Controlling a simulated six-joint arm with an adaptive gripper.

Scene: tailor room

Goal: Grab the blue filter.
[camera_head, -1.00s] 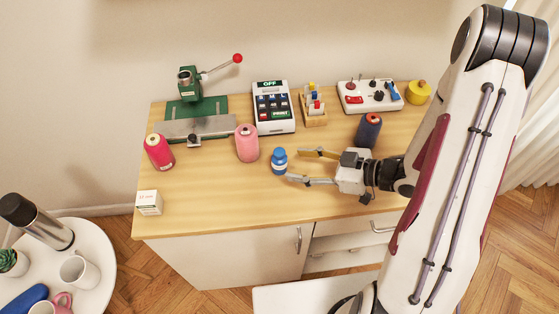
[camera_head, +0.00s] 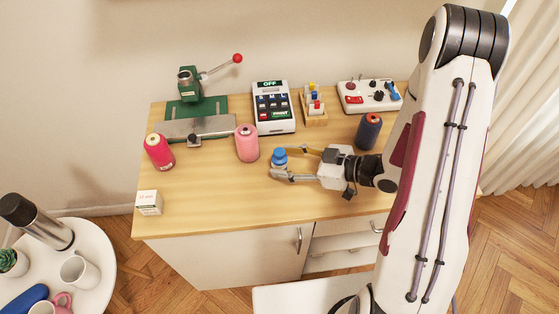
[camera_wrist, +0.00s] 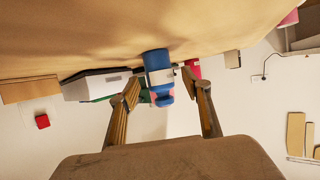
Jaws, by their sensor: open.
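The blue filter appears to be the small blue bottle-shaped thing (camera_head: 280,157) on the table, left of my arm. It also shows in the wrist view (camera_wrist: 158,65), upside down in that picture. My gripper (camera_head: 282,162) is open, with its fingers reaching left to either side of the blue thing. In the wrist view the two fingertips (camera_wrist: 160,84) flank it, with gaps that I cannot judge exactly. The near finger hides its lower part in the head view.
A pink spool (camera_head: 247,143) stands close on the left, and a dark blue spool (camera_head: 368,132) stands behind my gripper. The label machine (camera_head: 273,108) and a small wooden rack (camera_head: 313,106) are at the back. The wooden table (camera_head: 220,205) is clear in front.

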